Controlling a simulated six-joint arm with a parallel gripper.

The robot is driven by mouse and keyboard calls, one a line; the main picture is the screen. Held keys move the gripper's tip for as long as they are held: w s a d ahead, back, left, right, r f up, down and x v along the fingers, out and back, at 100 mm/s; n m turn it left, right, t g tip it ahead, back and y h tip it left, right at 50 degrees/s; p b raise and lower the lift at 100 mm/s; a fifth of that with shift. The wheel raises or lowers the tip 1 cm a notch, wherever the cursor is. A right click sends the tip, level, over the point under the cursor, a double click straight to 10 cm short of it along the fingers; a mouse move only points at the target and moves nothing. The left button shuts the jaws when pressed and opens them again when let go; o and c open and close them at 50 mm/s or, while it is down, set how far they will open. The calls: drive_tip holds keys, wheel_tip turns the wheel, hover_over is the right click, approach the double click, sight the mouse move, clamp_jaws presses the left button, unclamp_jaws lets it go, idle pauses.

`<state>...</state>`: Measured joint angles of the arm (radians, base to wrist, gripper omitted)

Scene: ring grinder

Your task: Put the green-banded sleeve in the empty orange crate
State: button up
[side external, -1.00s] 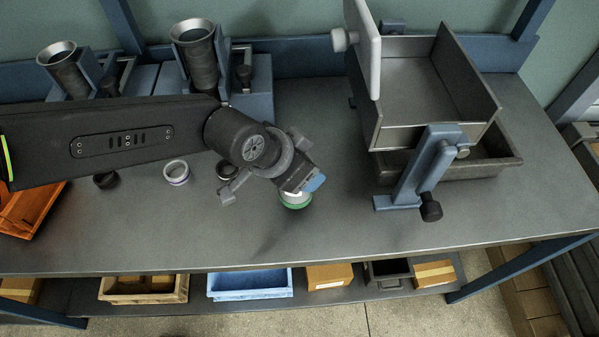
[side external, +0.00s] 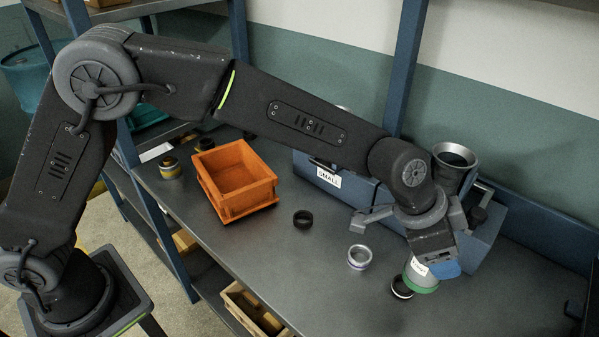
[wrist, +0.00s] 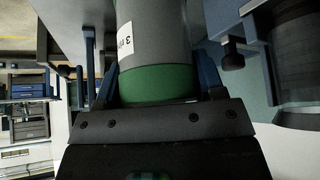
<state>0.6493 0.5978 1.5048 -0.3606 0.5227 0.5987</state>
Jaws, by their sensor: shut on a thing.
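The green-banded sleeve is a grey cylinder with a white label and a green band at one end. My gripper (side external: 432,262) is shut on the sleeve (side external: 418,272). In the wrist view, the sleeve (wrist: 155,50) sits between the jaws, its green band close to the gripper (wrist: 158,95). In the side view the sleeve hangs tilted, green end down, and seems raised above the bench. The orange crate (side external: 222,205) stands left on the bench, empty as far as I see, well away from my gripper.
On the bench (side external: 320,285) a dark ring (side external: 402,287) shows partly behind the sleeve. A blue fixture marked SMALL (side external: 328,178) stands behind.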

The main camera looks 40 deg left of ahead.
drive_tip(key=w+a+n, duration=0.1)
drive_tip(key=w+a, duration=0.2)
drive_tip(key=a, duration=1.2)
drive_tip(key=w+a, duration=0.3)
drive_tip(key=a, duration=1.1)
drive_tip(key=s+a+n+t, duration=0.1)
drive_tip(key=s+a, duration=0.2)
drive_tip(key=a, duration=0.7)
drive_tip(key=s+a, duration=0.4)
drive_tip(key=a, duration=0.6)
drive_tip(key=shift+y, duration=0.4)
drive_tip(key=shift+w+f, duration=0.15)
drive_tip(key=shift+f, duration=4.55)
drive_tip(key=shift+f, duration=0.15)
drive_tip(key=o, duration=0.9)
